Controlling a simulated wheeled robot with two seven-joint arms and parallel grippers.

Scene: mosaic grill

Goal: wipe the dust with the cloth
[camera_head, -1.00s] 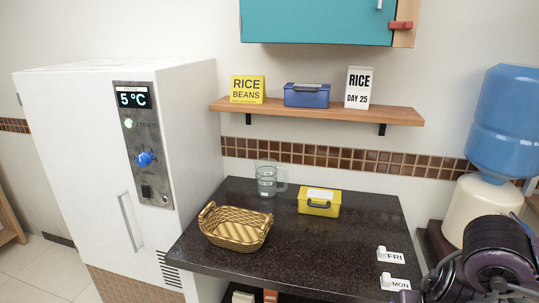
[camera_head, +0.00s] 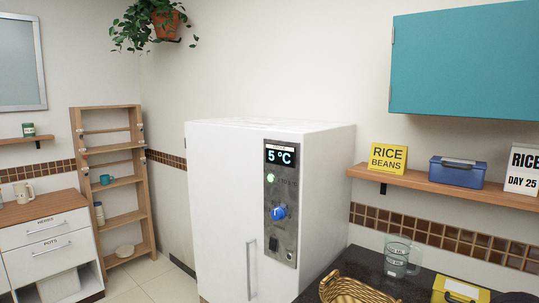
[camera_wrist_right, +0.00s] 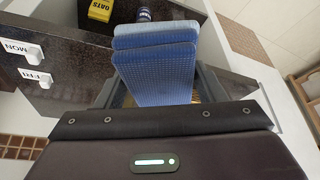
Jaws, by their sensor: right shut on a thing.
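A folded blue cloth (camera_wrist_right: 156,68) fills the upper middle of the right wrist view. My right gripper (camera_wrist_right: 155,92) is shut on it, with the layers of cloth sticking out past the fingers. The fingers are mostly hidden behind the cloth. Neither the cloth nor a gripper shows clearly in the head view. My left gripper is in no view. I cannot make out any dust in these frames.
A white fridge (camera_head: 228,215) stands beside the dark counter (camera_head: 345,262). The counter holds a wicker basket (camera_head: 352,291), a glass jug (camera_head: 398,257) and a yellow box (camera_head: 455,291). A wooden rack (camera_head: 118,185) and drawers (camera_head: 45,238) stand left. Floor shows before the rack.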

